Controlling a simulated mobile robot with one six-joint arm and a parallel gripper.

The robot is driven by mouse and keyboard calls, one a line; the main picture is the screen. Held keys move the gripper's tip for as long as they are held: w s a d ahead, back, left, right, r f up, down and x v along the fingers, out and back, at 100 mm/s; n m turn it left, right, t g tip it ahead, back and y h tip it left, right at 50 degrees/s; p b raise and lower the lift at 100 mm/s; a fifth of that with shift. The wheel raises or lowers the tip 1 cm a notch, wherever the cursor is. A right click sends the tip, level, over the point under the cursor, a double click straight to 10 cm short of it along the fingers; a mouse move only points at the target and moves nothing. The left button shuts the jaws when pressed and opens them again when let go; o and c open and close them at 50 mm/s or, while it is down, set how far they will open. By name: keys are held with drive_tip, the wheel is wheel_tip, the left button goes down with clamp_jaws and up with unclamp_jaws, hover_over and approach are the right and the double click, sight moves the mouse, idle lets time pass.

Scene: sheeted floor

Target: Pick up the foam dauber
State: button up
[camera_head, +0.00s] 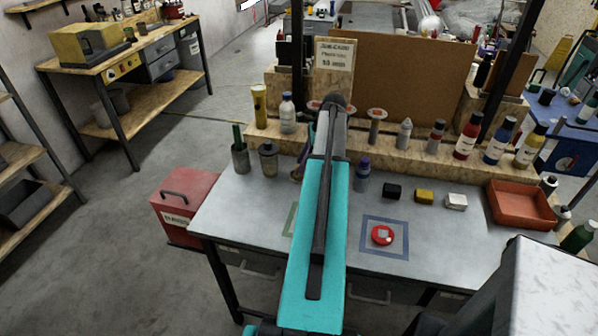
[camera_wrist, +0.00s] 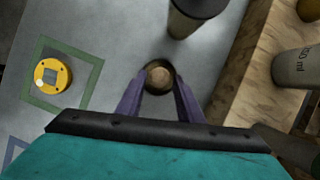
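A small round thing with a tan top and a dark rim (camera_wrist: 159,77), which looks like the foam dauber seen from above, is upright on the grey table in the wrist view. My gripper (camera_wrist: 160,84) has its two purple fingers spread, one on each side of it. A slight gap seems to show, but I cannot tell whether either finger touches.
A grey can with a dark top (camera_wrist: 197,12) stands close beyond the fingertips. The wooden ledge (camera_wrist: 242,72) with bottles runs along the right. A yellow round piece (camera_wrist: 52,76) lies in a green square. In the head view a purple-capped bottle (camera_head: 362,178) stands right of my arm.

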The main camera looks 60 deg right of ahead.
drive_tip(key=shift+p+x, duration=0.5)
drive_tip(key=shift+x, duration=1.1)
drive_tip(key=c, duration=0.7)
